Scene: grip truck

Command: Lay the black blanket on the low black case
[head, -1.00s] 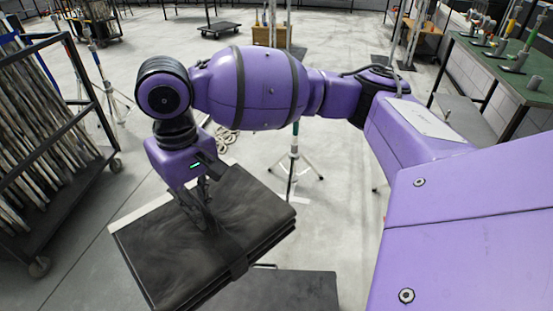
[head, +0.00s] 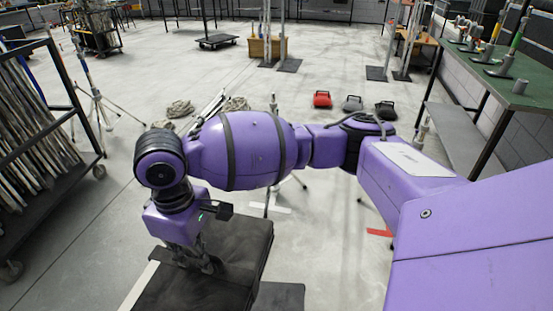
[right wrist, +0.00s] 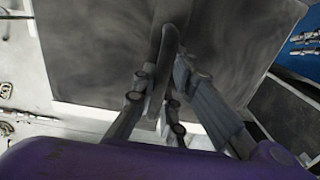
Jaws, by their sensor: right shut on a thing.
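The black blanket (head: 240,240) is a folded dark bundle at the lower middle of the head view. My right gripper (head: 205,262) is above it, shut on its dark strap. In the right wrist view the blanket (right wrist: 90,50) fills most of the picture, and the fingers (right wrist: 165,88) close around the strap (right wrist: 168,25). A flat dark surface, which looks like the low black case (head: 282,297), shows beyond the blanket's lower right edge. Most of it is hidden or out of frame, and I cannot tell whether the blanket touches it. My left gripper is not in view.
A wheeled rack (head: 45,150) of poles stands at the left. A green-topped table (head: 510,85) stands at the right. Light stands and coiled ropes (head: 180,108) are behind my arm. A red bag (head: 322,99) and two dark ones lie on open floor farther back.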

